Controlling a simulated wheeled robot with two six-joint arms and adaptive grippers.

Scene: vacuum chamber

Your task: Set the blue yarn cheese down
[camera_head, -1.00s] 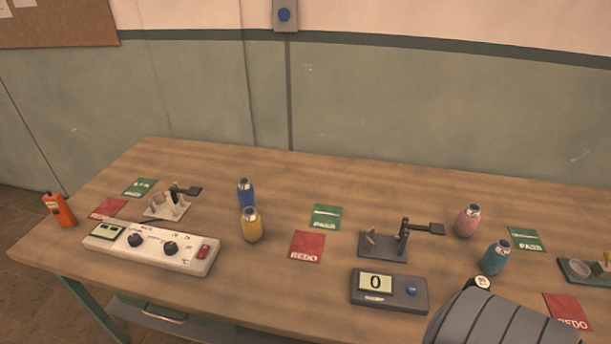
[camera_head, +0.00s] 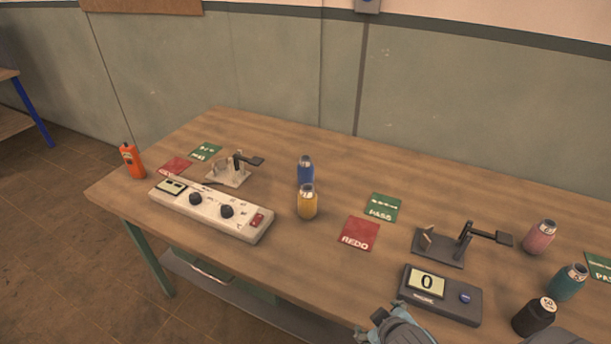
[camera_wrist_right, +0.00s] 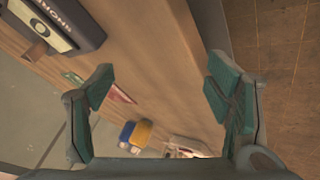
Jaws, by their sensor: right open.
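The blue yarn cheese (camera_head: 306,170) looks like a small blue bottle-shaped piece with a shiny top. It stands upright on the wooden table (camera_head: 270,128), just behind a yellow one (camera_head: 307,203). In the right wrist view the blue piece (camera_wrist_right: 126,131) shows small and far off, beside the yellow one (camera_wrist_right: 143,132). My right gripper (camera_head: 384,322) shows at the bottom edge of the head view, near the table's front edge. In the wrist view the right gripper (camera_wrist_right: 160,88) is open with nothing between its green pads. My left gripper is not in view.
A white control box (camera_head: 211,208) lies left of the yellow piece. A red card (camera_head: 360,233) and a green card (camera_head: 382,207) lie to the right. A dark counter box (camera_head: 440,295), a black stand (camera_head: 455,245) and pink, teal and black pieces stand further right.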

